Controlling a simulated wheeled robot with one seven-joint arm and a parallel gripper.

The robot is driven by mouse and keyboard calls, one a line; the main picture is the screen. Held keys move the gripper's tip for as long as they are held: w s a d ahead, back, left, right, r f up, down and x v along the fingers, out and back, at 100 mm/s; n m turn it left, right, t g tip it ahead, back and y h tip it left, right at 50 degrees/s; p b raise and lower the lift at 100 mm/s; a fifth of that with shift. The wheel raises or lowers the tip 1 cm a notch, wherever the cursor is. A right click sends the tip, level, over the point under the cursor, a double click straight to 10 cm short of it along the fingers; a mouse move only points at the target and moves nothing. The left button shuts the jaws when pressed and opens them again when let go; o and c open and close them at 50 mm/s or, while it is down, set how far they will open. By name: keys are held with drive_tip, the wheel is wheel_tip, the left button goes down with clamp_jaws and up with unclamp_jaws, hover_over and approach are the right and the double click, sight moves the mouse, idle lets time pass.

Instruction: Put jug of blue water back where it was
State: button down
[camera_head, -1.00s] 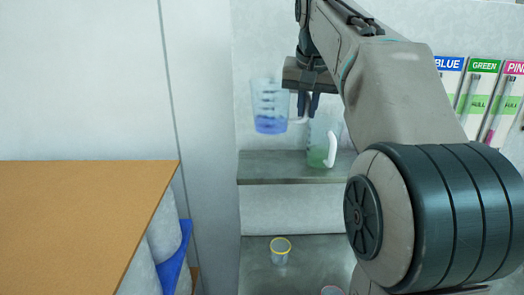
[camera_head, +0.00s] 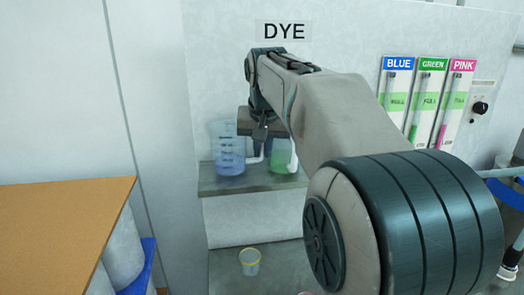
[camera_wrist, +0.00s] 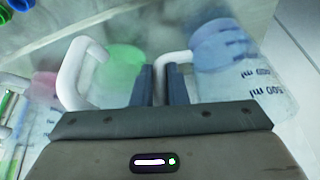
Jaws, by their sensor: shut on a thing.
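The jug of blue water (camera_head: 229,150) is a clear measuring jug with blue liquid low in it and a white handle. It is upright at the left part of the grey shelf (camera_head: 225,187), at or very near the shelf surface; I cannot tell whether it touches. My gripper (camera_head: 260,140) is shut on its handle, and in the wrist view the fingers (camera_wrist: 162,85) close around the white handle. The jug of blue water also shows in the wrist view (camera_wrist: 225,55), at the right.
A jug of green water (camera_head: 283,158) stands close on the right, its white handle (camera_wrist: 75,75) beside my fingers. A pink jug (camera_wrist: 42,88) shows farther left in the wrist view. A yellow-rimmed cup (camera_head: 249,262) stands below the shelf. Tubes labelled BLUE, GREEN and PINK (camera_head: 430,65) hang at right.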

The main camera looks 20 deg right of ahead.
drive_tip(key=shift+f, duration=0.25)
drive_tip(key=shift+f, duration=0.15)
drive_tip(key=c, duration=1.7)
unclamp_jaws()
drive_tip(key=shift+r, duration=0.4)
drive_tip(key=v, duration=1.2)
drive_tip(key=s+a+f+n, duration=0.1)
drive_tip(key=s+a+f, duration=0.1)
drive_tip(key=s+f, duration=0.4)
drive_tip(key=s+a+f+n+g, duration=0.1)
drive_tip(key=s+f, duration=0.5)
drive_tip(key=f, duration=0.8)
drive_tip(key=s+a+f+n+y, duration=0.1)
drive_tip(key=s+a+f, duration=0.3)
drive_tip(key=f, duration=0.6)
drive_tip(key=shift+s+a+f+n+p, duration=0.1)
drive_tip(key=shift+s+n+p, duration=0.05)
drive_tip(key=shift+s+n, duration=0.4)
drive_tip(key=shift+s+a+f+n+p, duration=0.15)
drive_tip(key=shift+s+n, duration=0.2)
drive_tip(key=shift+s, duration=0.25)
